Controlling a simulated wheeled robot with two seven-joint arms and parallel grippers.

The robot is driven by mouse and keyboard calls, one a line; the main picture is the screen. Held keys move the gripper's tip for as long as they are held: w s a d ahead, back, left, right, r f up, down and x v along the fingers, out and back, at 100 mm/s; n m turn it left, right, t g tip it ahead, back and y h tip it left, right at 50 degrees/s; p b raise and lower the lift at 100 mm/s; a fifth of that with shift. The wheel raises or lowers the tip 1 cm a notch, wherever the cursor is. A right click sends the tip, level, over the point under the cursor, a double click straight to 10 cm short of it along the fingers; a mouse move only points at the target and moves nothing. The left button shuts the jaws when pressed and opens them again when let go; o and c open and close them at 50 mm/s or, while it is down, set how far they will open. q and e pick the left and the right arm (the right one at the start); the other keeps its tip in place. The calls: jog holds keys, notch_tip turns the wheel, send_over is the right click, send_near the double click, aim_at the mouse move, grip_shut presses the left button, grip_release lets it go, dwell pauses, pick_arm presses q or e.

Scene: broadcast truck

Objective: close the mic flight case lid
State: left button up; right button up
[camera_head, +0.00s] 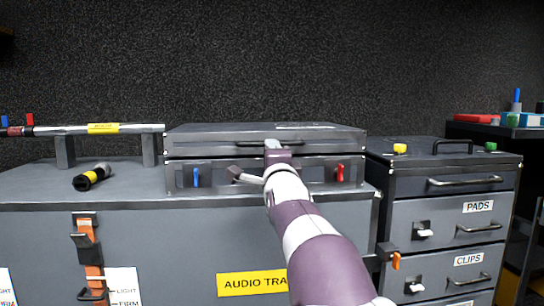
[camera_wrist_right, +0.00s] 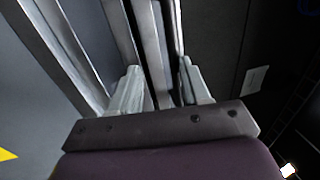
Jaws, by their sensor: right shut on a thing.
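The mic flight case (camera_head: 215,178) sits on the grey trunk top, with a blue latch (camera_head: 196,178) and a red latch (camera_head: 340,173) on its front. Its grey lid (camera_head: 200,142) lies level over the body, with only a thin dark line between them. I cannot tell whether it is fully seated. My right gripper (camera_head: 272,146) is at the dark handle (camera_head: 250,144) on the lid's front, shut on it. In the right wrist view, the fingers (camera_wrist_right: 160,85) are either side of a bar. My arm hides the middle of the case front. My left gripper is out of view.
A black and yellow cylinder (camera_head: 91,177) lies left of the case, near a raised rail holding a silver tube (camera_head: 70,130). A drawer cabinet (camera_head: 445,210) stands close on the right. The dark wall (camera_head: 270,60) is behind.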

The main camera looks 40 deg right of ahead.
jog(key=shift+w+d+f, duration=0.1)
jog(key=shift+f, duration=0.3)
jog(key=p+v, duration=0.2)
jog(key=v, duration=1)
jog(key=shift+s+a+r+p, duration=0.35)
jog(key=shift+p, duration=0.05)
